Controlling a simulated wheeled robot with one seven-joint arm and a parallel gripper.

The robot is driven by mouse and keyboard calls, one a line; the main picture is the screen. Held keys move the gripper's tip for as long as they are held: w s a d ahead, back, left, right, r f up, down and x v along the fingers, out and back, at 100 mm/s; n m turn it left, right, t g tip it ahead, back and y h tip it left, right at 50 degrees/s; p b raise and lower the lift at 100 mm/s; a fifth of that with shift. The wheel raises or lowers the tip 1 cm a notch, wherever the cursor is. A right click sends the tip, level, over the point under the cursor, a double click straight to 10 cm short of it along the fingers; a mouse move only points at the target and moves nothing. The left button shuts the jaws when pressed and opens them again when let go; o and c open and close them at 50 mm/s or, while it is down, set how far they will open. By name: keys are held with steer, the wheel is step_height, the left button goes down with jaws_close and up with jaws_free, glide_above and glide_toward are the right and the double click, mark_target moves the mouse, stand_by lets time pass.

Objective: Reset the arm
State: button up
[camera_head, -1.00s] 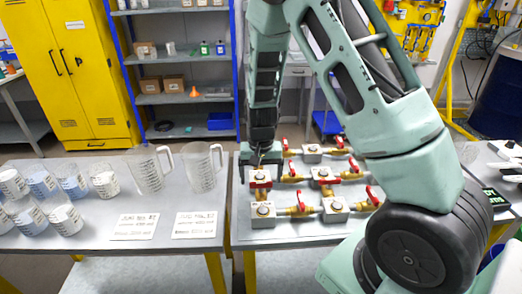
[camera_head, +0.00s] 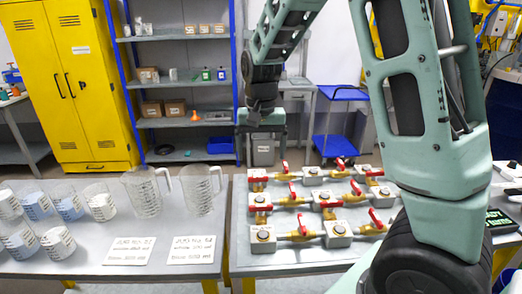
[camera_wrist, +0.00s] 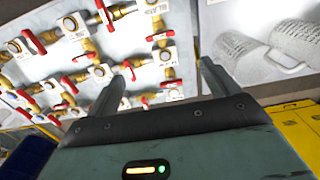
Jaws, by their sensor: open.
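My gripper (camera_head: 262,122) is raised above the far edge of the valve table in the head view. In the wrist view my gripper (camera_wrist: 163,85) shows two fingers spread apart with nothing between them. The brass valves with red handles (camera_head: 294,200) stand in rows on white blocks on the grey table, below and nearer than my gripper. The same valves also show in the wrist view (camera_wrist: 90,47). My arm covers the right part of the table in the head view.
Two clear jugs (camera_head: 143,192) and several beakers (camera_head: 53,246) with white or blue contents stand on the left table with two labels (camera_head: 192,250). Behind are a blue-framed shelf (camera_head: 178,122), a yellow cabinet (camera_head: 70,80) and a blue cart (camera_head: 332,147). The space around my gripper looks free.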

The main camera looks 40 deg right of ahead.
stand_by(0.4)
steer(key=s+a+f+n+y+b, duration=0.1)
steer(key=s+a+n, duration=0.25)
steer(key=a, duration=0.45)
steer(key=s+a+n, duration=0.3)
steer(key=s+a, duration=0.2)
steer(key=a, duration=0.3)
steer(key=s+a+f+n, duration=0.1)
steer(key=s+a+n, duration=0.3)
steer(key=s, duration=0.4)
steer(key=s+a+f+n+b, duration=0.1)
steer(key=s+a+n, duration=0.3)
steer(key=s, duration=0.4)
steer(key=shift+a+f, duration=0.15)
steer(key=shift+f, duration=0.15)
